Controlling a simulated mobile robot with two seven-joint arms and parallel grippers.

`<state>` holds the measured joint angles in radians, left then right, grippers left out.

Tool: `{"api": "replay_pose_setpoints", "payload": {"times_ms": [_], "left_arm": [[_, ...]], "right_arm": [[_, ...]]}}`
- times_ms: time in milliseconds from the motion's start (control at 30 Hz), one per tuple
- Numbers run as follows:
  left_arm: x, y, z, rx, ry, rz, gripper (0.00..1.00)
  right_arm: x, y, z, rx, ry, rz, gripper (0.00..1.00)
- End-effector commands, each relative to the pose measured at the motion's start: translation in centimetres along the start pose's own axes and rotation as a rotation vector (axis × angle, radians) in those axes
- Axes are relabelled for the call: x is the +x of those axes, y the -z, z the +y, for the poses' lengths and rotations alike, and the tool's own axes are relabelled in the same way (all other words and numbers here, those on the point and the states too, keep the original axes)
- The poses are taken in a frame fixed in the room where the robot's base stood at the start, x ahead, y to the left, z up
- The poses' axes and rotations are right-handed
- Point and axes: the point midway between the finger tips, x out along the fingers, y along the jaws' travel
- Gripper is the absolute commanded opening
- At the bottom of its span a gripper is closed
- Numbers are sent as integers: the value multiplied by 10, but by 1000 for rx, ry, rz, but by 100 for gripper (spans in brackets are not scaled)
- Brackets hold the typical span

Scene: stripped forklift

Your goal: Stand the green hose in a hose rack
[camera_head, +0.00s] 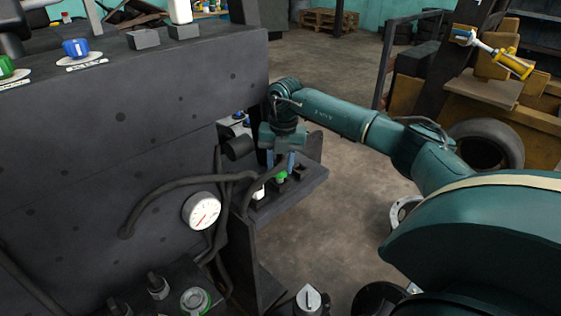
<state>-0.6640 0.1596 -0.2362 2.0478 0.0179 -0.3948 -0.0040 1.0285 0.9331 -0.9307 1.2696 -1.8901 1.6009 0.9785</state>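A green fitting (281,177) sits at the end of a dark hose at the dark shelf-like rack (290,201) on the machine's side. It looks roughly upright; whether it is seated in a slot cannot be told. My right gripper (281,164) points down just above the green fitting, its blue-grey fingers apart on either side. It looks open, with no clear grip on the hose. A white-ended hose (258,191) stands to the left of the green one. A small dark holder (300,172) is to the right. My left gripper is not in view.
The dark machine body (120,130) fills the left. Blue (76,48) and green (5,68) valve knobs are on top. A tire (486,145) stands at right. Open floor (330,225) lies right of the rack.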

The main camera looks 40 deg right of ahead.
Motion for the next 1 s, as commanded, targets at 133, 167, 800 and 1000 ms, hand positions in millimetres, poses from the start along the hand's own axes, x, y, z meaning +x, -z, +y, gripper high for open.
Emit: {"api": "replay_pose_setpoints", "payload": {"times_ms": [133,167,800,1000], "left_arm": [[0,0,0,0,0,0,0],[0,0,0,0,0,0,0],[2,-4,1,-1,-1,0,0],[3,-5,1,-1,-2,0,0]], "right_arm": [[-1,0,0,0,-1,-1,0],[-1,0,0,0,-1,-1,0],[7,0,0,0,-1,-1,0],[10,0,0,0,-1,-1,0]]}}
